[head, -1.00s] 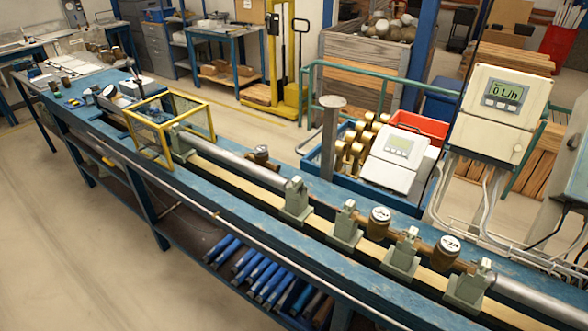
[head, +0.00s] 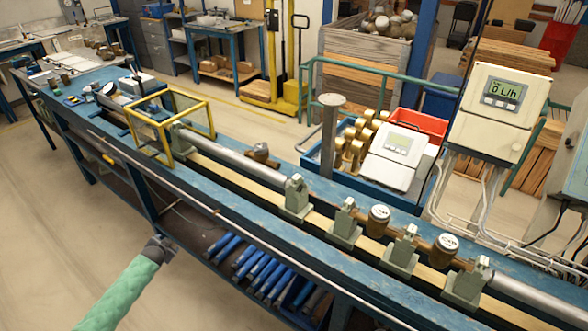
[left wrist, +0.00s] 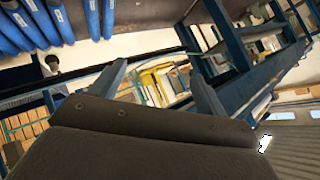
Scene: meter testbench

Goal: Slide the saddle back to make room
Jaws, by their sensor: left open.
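Several grey-green saddles stand upright along the rail of the blue bench (head: 250,222) in the head view. The leftmost of them, a saddle (head: 296,200), is at the end of a long grey pipe (head: 225,158). Another saddle (head: 345,225), a third (head: 401,253) and one at the right (head: 467,286) stand around two brass meters, one (head: 379,219) left of the other (head: 446,248). My left gripper (head: 162,245) is in front of the bench, low and apart from every saddle. In the left wrist view its two fingers (left wrist: 160,85) are spread, with nothing between them.
A yellow-framed cage (head: 168,128) spans the bench at left. A brass fitting (head: 262,155) sits behind the pipe. Blue bars (head: 255,275) lie on the shelf below. A display box (head: 505,105) stands behind the bench at right. The floor in front is clear.

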